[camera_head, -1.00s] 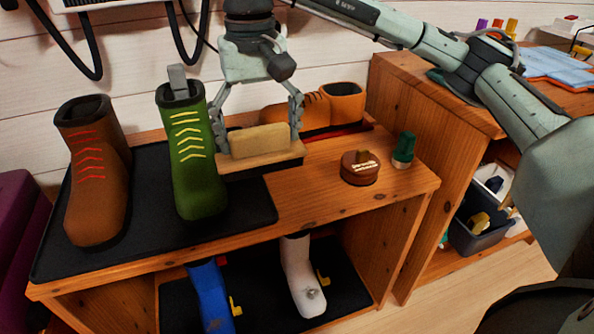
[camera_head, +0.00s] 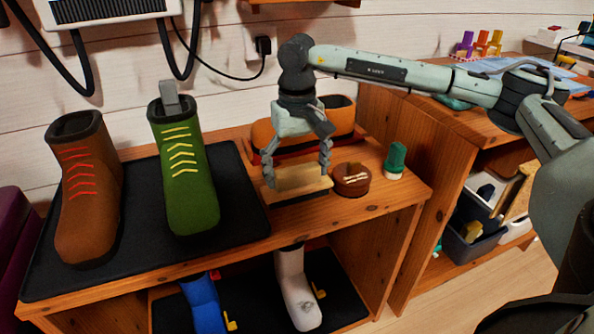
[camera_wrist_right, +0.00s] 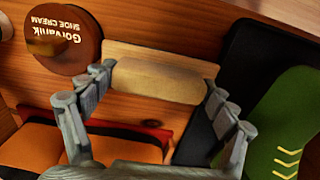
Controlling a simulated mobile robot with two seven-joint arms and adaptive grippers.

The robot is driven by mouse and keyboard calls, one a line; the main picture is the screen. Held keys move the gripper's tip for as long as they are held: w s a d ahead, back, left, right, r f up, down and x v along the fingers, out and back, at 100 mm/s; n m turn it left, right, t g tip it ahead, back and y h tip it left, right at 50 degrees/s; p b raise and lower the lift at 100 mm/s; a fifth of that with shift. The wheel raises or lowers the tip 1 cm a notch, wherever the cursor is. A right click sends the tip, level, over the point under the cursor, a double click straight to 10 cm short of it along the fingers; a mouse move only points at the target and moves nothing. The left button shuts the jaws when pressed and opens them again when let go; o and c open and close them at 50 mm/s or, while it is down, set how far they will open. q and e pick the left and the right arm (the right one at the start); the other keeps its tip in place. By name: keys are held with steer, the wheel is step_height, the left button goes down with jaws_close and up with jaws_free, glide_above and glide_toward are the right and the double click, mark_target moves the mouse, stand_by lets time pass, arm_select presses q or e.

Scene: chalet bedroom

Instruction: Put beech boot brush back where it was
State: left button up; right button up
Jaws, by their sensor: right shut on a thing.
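The beech boot brush (camera_head: 301,178) is pale wood with a dark strip along its underside. My right gripper (camera_head: 297,174) comes down from above and is shut on its raised grip, one finger at each end. The brush is at or just above the bare wooden top of the bench (camera_head: 352,212), between the black mat and the shoe cream tin; I cannot tell whether it touches. The right wrist view also shows the brush (camera_wrist_right: 160,81) between the fingers of the gripper (camera_wrist_right: 160,74). My left gripper is not in view.
The brown shoe cream tin (camera_head: 351,180) is close to the right of the brush, with a green bottle (camera_head: 396,158) beyond. An orange shoe (camera_head: 340,115) is behind. A green boot (camera_head: 187,180) and a brown boot (camera_head: 88,195) stand on the black mat (camera_head: 140,250).

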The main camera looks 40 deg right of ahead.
mark_target(297, 168)
steer(key=shift+f, duration=0.1)
stand_by(0.3)
steer(key=o, duration=1)
steer(key=shift+c, duration=0.2)
step_height(297, 168, up, 12)
steer(key=shift+r, duration=0.2)
